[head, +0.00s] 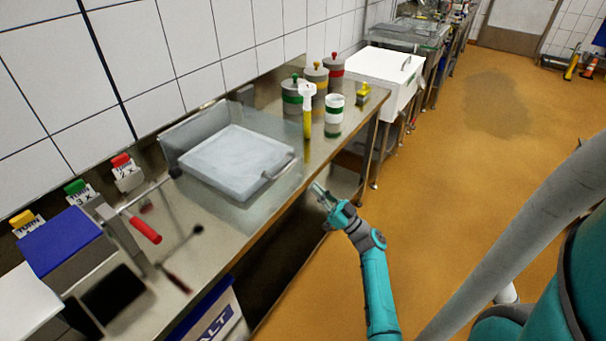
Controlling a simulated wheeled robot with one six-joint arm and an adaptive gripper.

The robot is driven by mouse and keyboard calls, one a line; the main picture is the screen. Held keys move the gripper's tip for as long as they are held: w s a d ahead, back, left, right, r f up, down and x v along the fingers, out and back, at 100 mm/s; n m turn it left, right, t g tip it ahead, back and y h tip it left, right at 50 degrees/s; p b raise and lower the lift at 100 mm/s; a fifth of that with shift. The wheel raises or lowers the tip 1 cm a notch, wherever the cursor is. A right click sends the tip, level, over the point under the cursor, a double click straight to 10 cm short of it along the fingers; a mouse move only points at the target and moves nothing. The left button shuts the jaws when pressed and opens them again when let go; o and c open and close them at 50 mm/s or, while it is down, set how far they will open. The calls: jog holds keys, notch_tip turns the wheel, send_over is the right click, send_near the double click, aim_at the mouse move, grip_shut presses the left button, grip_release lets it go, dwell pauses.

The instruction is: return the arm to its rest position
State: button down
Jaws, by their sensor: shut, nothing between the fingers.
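My gripper (322,196) is at the end of my teal arm, just off the front edge of the steel bench (262,232). It is shut and holds nothing. It is to the right of a shallow rectangular white tray (232,160) with a metal handle, which sits on the bench. My gripper is apart from everything on the bench. My forearm runs down toward the bottom of the picture over the orange floor.
Several grey canisters with coloured bands (317,80) and a white cup with a green band (334,108) stand on the bench. A red-handled lever (146,231) is at left. A white box (385,75) is farther back.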

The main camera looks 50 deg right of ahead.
jog(key=shift+s+f, duration=0.1)
jog(key=a+f+g, duration=0.1)
jog(key=a+f, duration=0.1)
jog(key=a, duration=0.1)
jog(key=w+a+f+m+g, duration=0.1)
jog(key=a+f, duration=0.4)
jog(key=shift+w+a+m+g, duration=0.3)
jog(key=shift+w+a+g, duration=0.05)
jog(key=shift+w+g, duration=0.05)
jog(key=s+a+f+m+g+h, duration=0.1)
jog(key=s+a+f+g, duration=0.45)
jog(key=a, duration=0.55)
jog(key=s+a+f+m+g, duration=0.2)
jog(key=s+a+f, duration=0.4)
jog(key=a+f, duration=0.35)
jog(key=s+a+r+g+h, duration=0.1)
jog(key=s+a+r, duration=0.15)
jog(key=s, duration=0.35)
jog(key=s+a+r+g+h, duration=0.1)
jog(key=s+a+r, duration=0.15)
jog(key=s, duration=0.45)
jog(key=s+a+r+n+t+y, duration=0.1)
jog(key=s+r, duration=0.3)
jog(key=r, duration=0.4)
jog(key=s+a+r+n+t, duration=0.1)
jog(key=s+r, duration=0.3)
jog(key=r, duration=0.4)
jog(key=shift+s+a+r+n+y, duration=0.15)
jog(key=shift+a+n+y, duration=0.25)
jog(key=shift+a+n, duration=0.4)
